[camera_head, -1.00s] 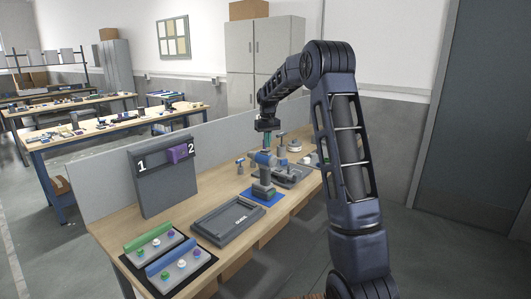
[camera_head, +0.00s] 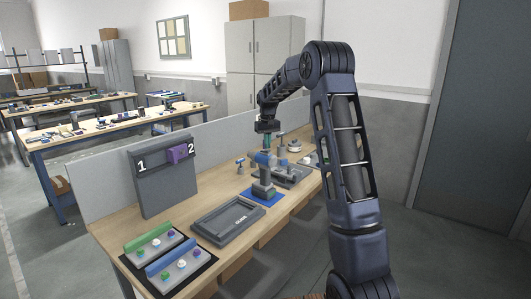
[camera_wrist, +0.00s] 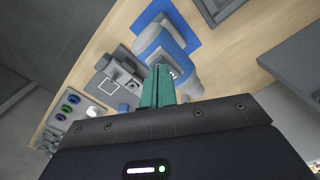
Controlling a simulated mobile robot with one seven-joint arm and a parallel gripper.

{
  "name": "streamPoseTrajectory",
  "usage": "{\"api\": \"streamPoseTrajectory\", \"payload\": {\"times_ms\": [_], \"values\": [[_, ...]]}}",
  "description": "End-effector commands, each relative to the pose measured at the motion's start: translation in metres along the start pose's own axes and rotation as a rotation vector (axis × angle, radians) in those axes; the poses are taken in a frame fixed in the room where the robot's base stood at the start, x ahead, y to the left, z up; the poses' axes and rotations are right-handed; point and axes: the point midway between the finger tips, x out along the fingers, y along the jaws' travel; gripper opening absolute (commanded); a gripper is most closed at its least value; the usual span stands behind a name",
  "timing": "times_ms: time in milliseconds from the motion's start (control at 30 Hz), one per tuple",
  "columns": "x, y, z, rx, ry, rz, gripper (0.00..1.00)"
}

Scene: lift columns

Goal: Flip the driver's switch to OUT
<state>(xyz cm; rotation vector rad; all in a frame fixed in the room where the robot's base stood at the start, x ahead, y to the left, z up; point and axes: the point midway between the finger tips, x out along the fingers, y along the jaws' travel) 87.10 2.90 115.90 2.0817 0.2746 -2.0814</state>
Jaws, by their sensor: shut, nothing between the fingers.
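The blue and grey driver (camera_head: 263,181) stands upright on a blue mat (camera_head: 277,196) on the workbench. In the wrist view the driver (camera_wrist: 163,42) lies just beyond my fingertips. My gripper (camera_head: 267,148) is above the driver's top, pointing down. Its teal fingers (camera_wrist: 159,70) are shut with nothing between them. In the wrist view the fingertips overlap the driver's grey part, and I cannot tell whether they touch. The driver's switch is too small or hidden behind the fingers, so its position cannot be read.
A dark grey GUIDE tray (camera_head: 229,222) lies in front of the driver. A panel marked 1 and 2 (camera_head: 160,185) with a purple block (camera_head: 178,154) stands at left. Grey fixtures (camera_head: 296,173) sit close behind the driver. Button boxes (camera_head: 180,266) are at front left.

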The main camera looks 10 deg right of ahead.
Motion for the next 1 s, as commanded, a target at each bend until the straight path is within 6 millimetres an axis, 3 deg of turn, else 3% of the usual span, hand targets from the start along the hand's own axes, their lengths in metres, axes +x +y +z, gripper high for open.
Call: {"api": "streamPoseTrajectory", "payload": {"times_ms": [1000], "values": [[0.013, 0.000, 0.000, 0.000, -0.001, 0.000, 0.00]]}}
